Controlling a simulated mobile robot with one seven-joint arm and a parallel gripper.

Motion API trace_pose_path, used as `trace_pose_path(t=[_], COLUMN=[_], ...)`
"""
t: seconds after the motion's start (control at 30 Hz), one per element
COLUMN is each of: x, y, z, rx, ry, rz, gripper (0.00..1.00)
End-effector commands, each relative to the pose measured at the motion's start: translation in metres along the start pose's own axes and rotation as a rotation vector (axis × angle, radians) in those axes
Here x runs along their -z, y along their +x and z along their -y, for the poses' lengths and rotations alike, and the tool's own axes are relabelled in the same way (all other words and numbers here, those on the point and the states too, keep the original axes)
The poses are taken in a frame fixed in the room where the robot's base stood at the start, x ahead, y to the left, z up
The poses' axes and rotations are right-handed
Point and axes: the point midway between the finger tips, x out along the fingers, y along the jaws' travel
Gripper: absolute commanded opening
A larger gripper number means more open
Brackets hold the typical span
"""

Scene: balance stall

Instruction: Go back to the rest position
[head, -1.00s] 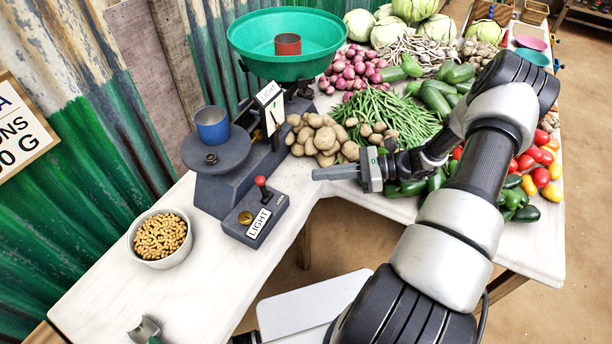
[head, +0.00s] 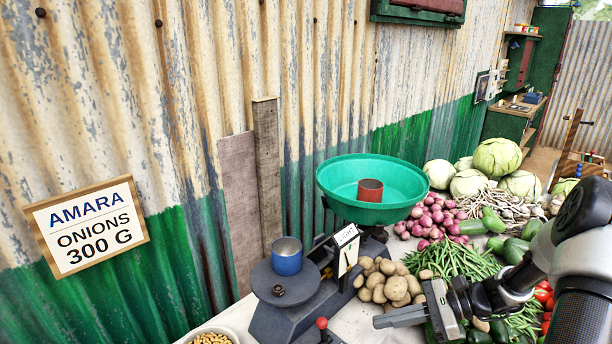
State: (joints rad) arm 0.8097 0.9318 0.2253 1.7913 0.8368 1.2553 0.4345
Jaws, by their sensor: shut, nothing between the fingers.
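My gripper (head: 400,317) is shut and empty at the lower right of the head view, in front of the potatoes and green beans. My arm comes in from the right edge. The balance (head: 285,315) stands on the table to the left of my gripper, apart from it. A blue cup (head: 287,257) stands on its dark plate, beside a small dark weight (head: 278,290). The green pan (head: 345,190) holds a brown-red cylinder (head: 370,190). A card with a dark pointer (head: 346,250) stands between plate and pan.
Potatoes (head: 392,284), red onions (head: 432,217), green beans (head: 440,262) and cabbages (head: 497,157) crowd the table. A bowl of peanuts (head: 212,338) is cut by the bottom edge, near a red-knobbed lever (head: 322,324). A sign (head: 88,226) reads "AMARA ONIONS 300 G".

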Motion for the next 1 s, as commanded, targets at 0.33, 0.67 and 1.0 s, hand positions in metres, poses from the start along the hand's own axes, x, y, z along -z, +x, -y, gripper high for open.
trace_pose_path(t=[0.33, 0.67, 1.0], x=[-0.137, -0.228, -0.308], y=[0.008, -0.003, -0.084], z=[-0.056, -0.129, -0.168], rx=[-0.325, -0.510, -0.608], ry=[-0.597, -1.204, -1.679], rz=[-0.440, -0.757, -1.079], gripper=[0.00, 0.00, 0.00])
